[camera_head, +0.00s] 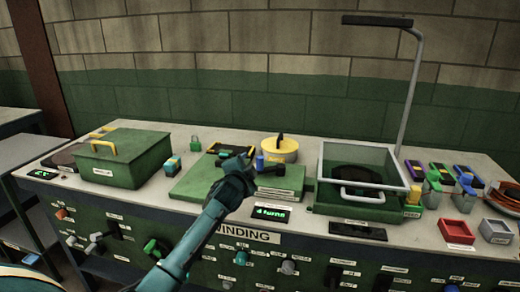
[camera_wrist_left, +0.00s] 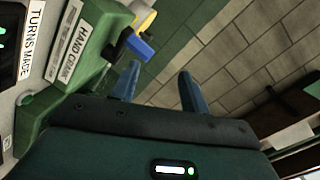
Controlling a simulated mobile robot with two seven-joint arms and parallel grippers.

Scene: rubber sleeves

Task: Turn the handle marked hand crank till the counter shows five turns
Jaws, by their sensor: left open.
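The hand crank stands on a green block with a white HAND CRANK label (camera_wrist_left: 77,38). Its blue handle (camera_head: 260,163) is upright in the head view, and it also shows in the left wrist view (camera_wrist_left: 136,43). The lit green counter (camera_head: 271,212) in front of the block seems to read 4 turns. My left gripper (camera_head: 250,155) is open beside the blue handle. In the left wrist view its two blue fingers (camera_wrist_left: 159,72) are apart with nothing between them. The handle is just past one fingertip; I cannot tell whether they touch. My right gripper is not in view.
A yellow round pot (camera_head: 279,150) stands behind the crank. A clear-lidded green box (camera_head: 358,160) is close on the right. A green box with a yellow handle (camera_head: 125,160) is on the left. Several small parts and trays line the right end of the bench.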

